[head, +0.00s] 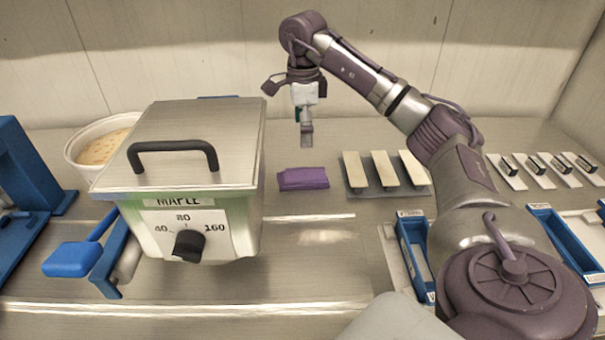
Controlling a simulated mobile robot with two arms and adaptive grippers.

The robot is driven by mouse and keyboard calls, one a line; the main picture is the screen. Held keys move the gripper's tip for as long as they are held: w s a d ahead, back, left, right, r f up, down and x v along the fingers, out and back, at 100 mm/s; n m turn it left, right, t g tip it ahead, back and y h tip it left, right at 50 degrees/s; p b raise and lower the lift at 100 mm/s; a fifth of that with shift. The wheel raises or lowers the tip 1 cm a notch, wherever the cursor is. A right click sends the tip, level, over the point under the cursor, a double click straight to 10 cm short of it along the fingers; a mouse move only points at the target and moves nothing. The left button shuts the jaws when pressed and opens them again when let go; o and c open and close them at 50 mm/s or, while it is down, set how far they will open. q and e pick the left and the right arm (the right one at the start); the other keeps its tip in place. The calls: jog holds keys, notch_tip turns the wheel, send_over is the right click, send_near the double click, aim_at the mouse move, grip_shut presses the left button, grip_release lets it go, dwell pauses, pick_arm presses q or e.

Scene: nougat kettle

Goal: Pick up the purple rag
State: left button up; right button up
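The purple rag (303,179) lies folded flat on the metal worktop, between the kettle and a grey board with pale bars. My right arm reaches in from the right, and its gripper (306,138) points down above and slightly behind the rag. The gripper appears apart from the rag. Its fingers are small and seen edge-on, so I cannot tell whether they are open or shut. My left gripper is not in view.
The kettle (190,145), labelled MAPLE with a black dial, stands close left of the rag. The board (359,188) is close right. A white tub (84,134) stands at the left. Blue trays (413,258) are at the right. The worktop in front of the rag is clear.

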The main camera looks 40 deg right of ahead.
aim_at(303, 175)
notch_tip(303, 175, down, 13)
jog(key=shift+r+p, duration=0.2)
jog(key=shift+p, duration=0.4)
jog(key=shift+c, duration=0.2)
jog(key=c, duration=1.1)
jog(key=shift+w+r, duration=0.1)
jog(key=shift+c, duration=0.2)
notch_tip(303, 175, up, 10)
jog(key=shift+b, duration=0.4)
